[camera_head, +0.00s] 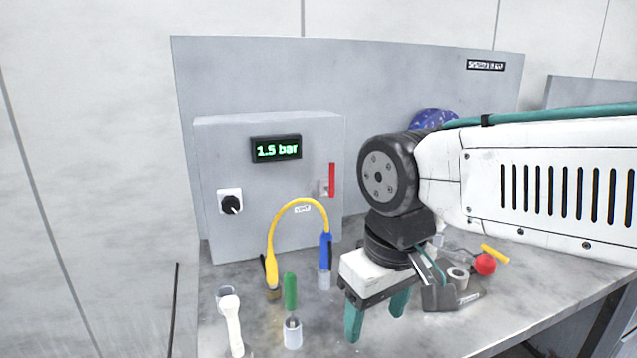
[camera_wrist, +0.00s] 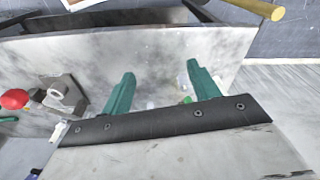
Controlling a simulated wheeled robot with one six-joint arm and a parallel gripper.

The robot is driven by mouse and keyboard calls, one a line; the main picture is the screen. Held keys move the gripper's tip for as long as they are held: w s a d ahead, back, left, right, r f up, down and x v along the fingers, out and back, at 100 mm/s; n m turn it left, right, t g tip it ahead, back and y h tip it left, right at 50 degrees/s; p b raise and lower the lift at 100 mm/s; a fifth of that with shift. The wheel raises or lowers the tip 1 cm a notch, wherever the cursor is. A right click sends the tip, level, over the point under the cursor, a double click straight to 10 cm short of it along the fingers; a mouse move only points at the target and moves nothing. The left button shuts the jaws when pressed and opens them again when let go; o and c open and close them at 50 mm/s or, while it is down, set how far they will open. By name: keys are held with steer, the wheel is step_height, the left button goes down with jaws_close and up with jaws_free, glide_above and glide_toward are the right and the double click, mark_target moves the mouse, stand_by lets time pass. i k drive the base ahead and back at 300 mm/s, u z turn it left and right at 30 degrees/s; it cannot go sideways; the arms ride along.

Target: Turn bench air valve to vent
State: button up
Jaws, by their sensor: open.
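A red lever handle (camera_head: 332,180) stands upright on the front of the grey control box (camera_head: 212,150), near its right edge. A small metal fitting (camera_head: 322,188) shows beside it; I take this to be the air valve. The green display (camera_head: 276,149) on the box reads 1.5 bar. My gripper (camera_head: 376,318) is open and points down over the bench, to the right of the box and lower than the red lever, apart from it. In the wrist view its two green fingers (camera_wrist: 160,76) are spread with nothing held between them. The lever is not recognisable there.
A black knob (camera_head: 231,204) is on the box's left. A yellow hose (camera_head: 271,240) arches in front of the box to a blue-ended connector (camera_head: 325,250). A green-handled tool (camera_head: 291,292) and white tool (camera_head: 233,325) stand nearby. A red ball (camera_head: 485,264) lies right of my gripper.

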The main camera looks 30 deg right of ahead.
mark_target(330, 189)
steer(key=k, duration=0.5)
steer(key=u, duration=1.75)
steer(key=k, duration=0.95)
steer(key=z, duration=1.75)
steer(key=i, duration=1)
